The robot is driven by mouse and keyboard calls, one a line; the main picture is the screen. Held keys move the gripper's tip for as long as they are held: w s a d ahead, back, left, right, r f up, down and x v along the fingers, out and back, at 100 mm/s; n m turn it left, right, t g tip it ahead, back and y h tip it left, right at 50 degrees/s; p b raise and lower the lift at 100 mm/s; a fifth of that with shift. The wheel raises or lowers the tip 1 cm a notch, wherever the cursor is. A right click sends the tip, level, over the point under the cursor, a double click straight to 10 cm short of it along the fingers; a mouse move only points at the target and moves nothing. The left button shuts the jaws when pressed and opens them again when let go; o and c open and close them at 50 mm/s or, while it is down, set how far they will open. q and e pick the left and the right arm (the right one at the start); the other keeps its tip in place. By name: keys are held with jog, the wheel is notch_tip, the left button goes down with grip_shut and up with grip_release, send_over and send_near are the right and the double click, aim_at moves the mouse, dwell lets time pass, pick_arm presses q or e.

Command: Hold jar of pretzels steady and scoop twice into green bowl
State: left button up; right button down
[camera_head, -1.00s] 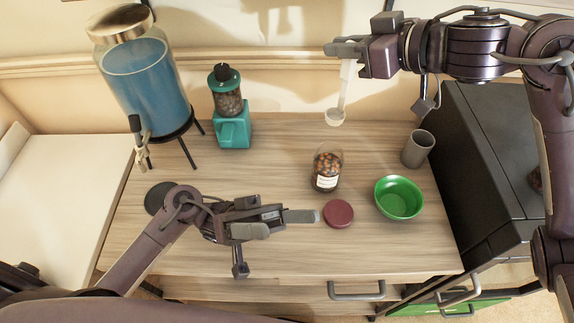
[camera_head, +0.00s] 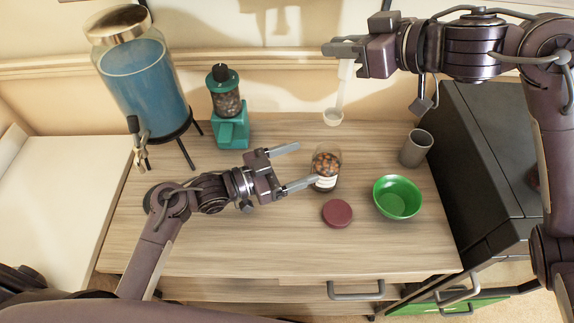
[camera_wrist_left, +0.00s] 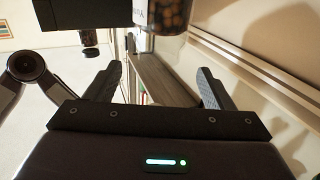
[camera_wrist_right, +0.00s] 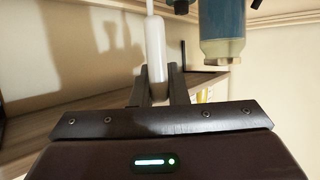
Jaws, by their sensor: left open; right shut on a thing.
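The jar of pretzels (camera_head: 326,168) stands upright and uncovered on the desk, brown pieces inside and a white label on its front. It also shows at the top of the left wrist view (camera_wrist_left: 165,15). The green bowl (camera_head: 398,197) is to the right of the jar and looks empty. My left gripper (camera_head: 306,165) is open, just left of the jar, its fingers pointing at it; one fingertip overlaps the jar's edge in the head view. My right gripper (camera_head: 338,49) is shut on the white scoop (camera_head: 336,112), which hangs bowl-down above the back of the desk. The scoop handle shows between its fingers (camera_wrist_right: 155,50).
A dark red lid (camera_head: 337,213) lies in front of the jar. A grey cup (camera_head: 416,148) stands behind the green bowl. A teal grinder (camera_head: 230,120) and a blue drink dispenser (camera_head: 145,85) stand at the back left. The front of the desk is clear.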

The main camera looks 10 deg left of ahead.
aim_at(338, 150)
pick_arm(q)
jog(key=x, duration=0.9)
jog(key=shift+w+d, duration=0.15)
jog(key=shift+d, duration=0.1)
